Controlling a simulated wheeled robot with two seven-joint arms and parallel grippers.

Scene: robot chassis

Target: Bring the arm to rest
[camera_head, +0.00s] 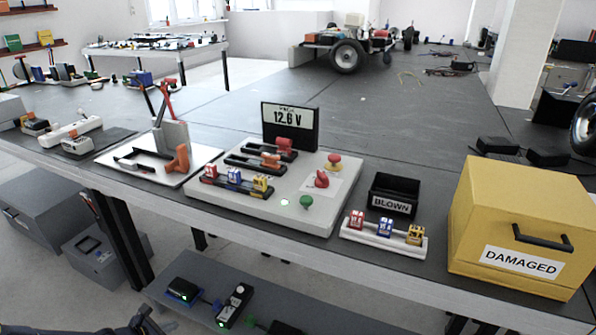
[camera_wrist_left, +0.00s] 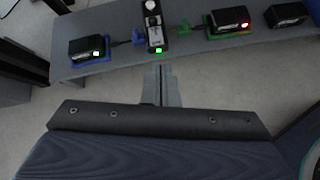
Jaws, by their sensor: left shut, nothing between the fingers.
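My left gripper (camera_head: 146,318) shows small and dark at the bottom edge of the head view, at the lower left, below the workbench and in front of the low grey shelf. In the left wrist view its fingers (camera_wrist_left: 160,72) are together with nothing between them. They point toward the low shelf (camera_wrist_left: 90,68) and look apart from it. My arm is mostly outside the head view. I do not make out my right gripper in either view.
The workbench (camera_head: 400,115) holds a test board (camera_head: 250,205), a black BLOWN bin (camera_head: 392,195), a fuse rack (camera_head: 383,240) and a yellow DAMAGED box (camera_head: 520,225). The low shelf (camera_head: 345,320) carries several small devices. Grey cases (camera_head: 55,220) stand on the floor at left.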

